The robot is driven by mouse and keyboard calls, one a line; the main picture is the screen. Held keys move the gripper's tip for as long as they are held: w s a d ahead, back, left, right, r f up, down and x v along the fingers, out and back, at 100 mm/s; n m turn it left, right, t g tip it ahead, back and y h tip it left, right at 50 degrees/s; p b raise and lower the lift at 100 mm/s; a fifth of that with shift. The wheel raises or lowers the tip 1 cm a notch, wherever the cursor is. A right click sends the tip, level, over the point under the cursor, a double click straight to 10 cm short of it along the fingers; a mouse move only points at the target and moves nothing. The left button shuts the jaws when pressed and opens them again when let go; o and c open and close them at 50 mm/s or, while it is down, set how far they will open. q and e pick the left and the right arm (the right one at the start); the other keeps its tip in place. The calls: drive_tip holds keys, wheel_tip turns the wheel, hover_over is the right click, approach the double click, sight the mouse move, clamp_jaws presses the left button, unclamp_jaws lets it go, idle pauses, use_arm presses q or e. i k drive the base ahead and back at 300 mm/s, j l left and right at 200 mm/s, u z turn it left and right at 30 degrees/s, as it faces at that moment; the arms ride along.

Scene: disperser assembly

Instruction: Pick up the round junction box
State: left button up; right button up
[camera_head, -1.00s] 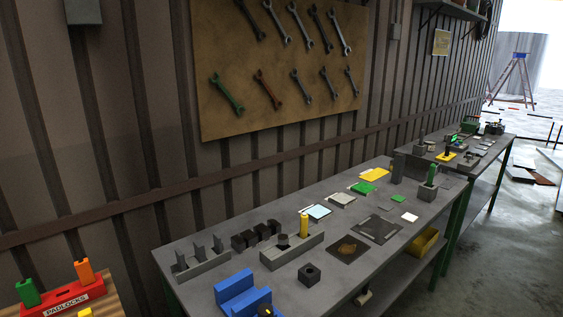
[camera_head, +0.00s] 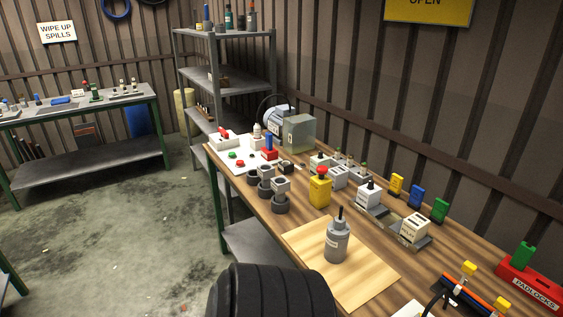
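Several round grey pieces with open centres (camera_head: 280,188) stand in a cluster near the left edge of the wooden workbench (camera_head: 240,205). They look like round boxes, but I cannot tell for sure which one is the round junction box. A grey cylindrical piece with a thin black stem (camera_head: 338,242) stands upright on a pale wooden board (camera_head: 372,284) in the middle front. Neither gripper is in view. A black ribbed part, likely of my own arm, covers the bottom centre.
A yellow box with a red button (camera_head: 320,187) stands behind the board. Grey boxes, a motor (camera_head: 278,122) and a red padlock rack (camera_head: 530,287) line the bench. A metal shelf (camera_head: 225,75) stands behind. Open floor lies to the left.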

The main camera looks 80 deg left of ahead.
sight(337, 241)
drive_tip(key=u, duration=2.1)
